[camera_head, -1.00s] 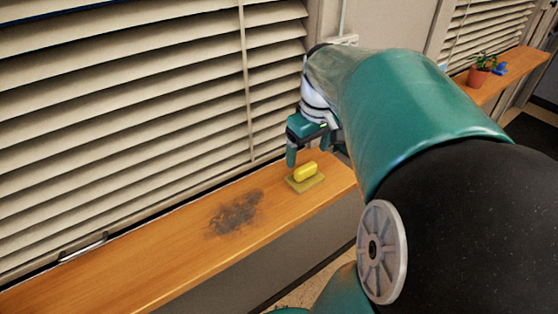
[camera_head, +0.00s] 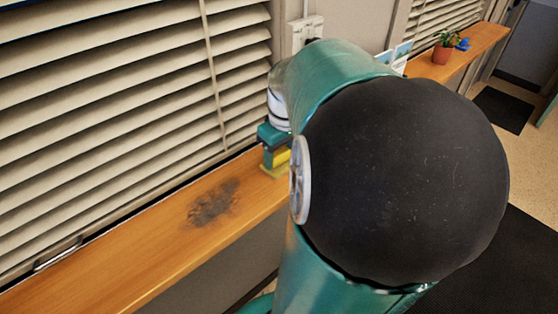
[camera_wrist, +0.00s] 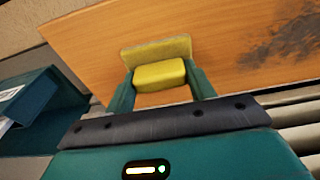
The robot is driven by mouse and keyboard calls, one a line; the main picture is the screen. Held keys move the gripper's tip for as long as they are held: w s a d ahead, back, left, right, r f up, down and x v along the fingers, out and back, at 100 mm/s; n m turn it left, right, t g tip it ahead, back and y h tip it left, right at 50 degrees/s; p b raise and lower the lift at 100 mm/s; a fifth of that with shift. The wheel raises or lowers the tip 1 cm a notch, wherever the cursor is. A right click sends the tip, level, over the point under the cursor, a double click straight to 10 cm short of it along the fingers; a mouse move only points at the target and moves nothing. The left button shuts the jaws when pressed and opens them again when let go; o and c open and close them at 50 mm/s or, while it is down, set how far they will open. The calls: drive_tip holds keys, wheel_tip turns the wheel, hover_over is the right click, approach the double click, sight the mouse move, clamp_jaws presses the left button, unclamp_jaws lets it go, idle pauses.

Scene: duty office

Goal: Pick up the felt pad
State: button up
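The felt pad is a yellow block-shaped grip (camera_wrist: 160,74) on a flat olive-yellow base (camera_wrist: 157,48). It rests on the wooden sill, near its right end. In the head view it (camera_head: 276,170) is mostly hidden behind my arm. My gripper (camera_wrist: 161,84) is down at the pad, with one teal finger on each side of the yellow grip. The fingers look very close to its sides, but I cannot tell whether they press on it. In the head view my gripper (camera_head: 272,150) is partly hidden by my arm.
The wooden sill (camera_head: 130,250) runs below closed window blinds (camera_head: 110,110). A dark smudge (camera_head: 213,203) marks it left of the pad; the sill between is clear. A farther ledge (camera_head: 470,52) holds a potted plant (camera_head: 442,52).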

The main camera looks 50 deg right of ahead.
sight(279, 151)
drive_tip(key=shift+c, duration=0.7)
drive_tip(key=shift+r, duration=0.55)
wheel_tip(279, 151, up, 2)
drive_tip(key=shift+r, duration=0.15)
drive_tip(key=a+r, duration=0.9)
drive_tip(key=a, duration=0.5)
drive_tip(key=shift+s+r, duration=0.3)
